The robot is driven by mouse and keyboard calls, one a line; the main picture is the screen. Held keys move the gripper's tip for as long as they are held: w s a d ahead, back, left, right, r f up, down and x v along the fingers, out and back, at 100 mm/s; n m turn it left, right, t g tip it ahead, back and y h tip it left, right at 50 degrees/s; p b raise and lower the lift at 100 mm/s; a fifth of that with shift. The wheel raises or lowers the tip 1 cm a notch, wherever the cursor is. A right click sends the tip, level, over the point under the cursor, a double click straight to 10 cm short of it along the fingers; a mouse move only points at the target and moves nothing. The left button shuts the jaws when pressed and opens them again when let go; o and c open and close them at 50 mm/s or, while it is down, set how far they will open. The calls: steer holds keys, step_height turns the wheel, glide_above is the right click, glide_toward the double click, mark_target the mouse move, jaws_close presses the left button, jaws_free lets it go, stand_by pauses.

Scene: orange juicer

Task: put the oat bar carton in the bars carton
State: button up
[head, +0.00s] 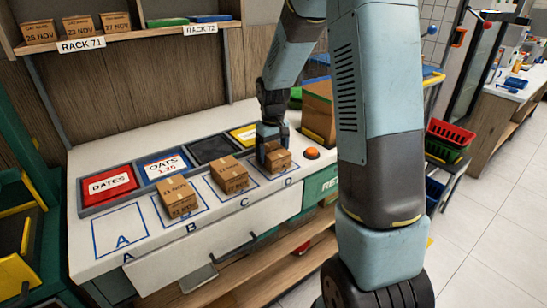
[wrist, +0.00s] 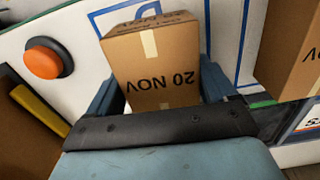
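My gripper (head: 272,140) is low over the carton on square D (head: 277,160). In the wrist view this brown carton (wrist: 150,65) reads "20 NOV" upside down and sits between the fingers, one at each side. I cannot tell whether they press on it. Two similar cartons stand on the counter, one by square B (head: 178,196) and one by square C (head: 229,174). No readable label says oat bar or bars. A larger brown box (head: 318,108) stands behind, right of my gripper, partly hidden by my arm.
A row of trays holds a red "DATES" card (head: 109,185), a white "OATS" card (head: 166,166), a dark panel (head: 213,148) and a yellow card (head: 243,133). An orange button (head: 312,153) is right of D. Square A (head: 120,232) is empty.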

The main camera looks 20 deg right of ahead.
steer(key=c, duration=0.6)
steer(key=shift+r, duration=0.15)
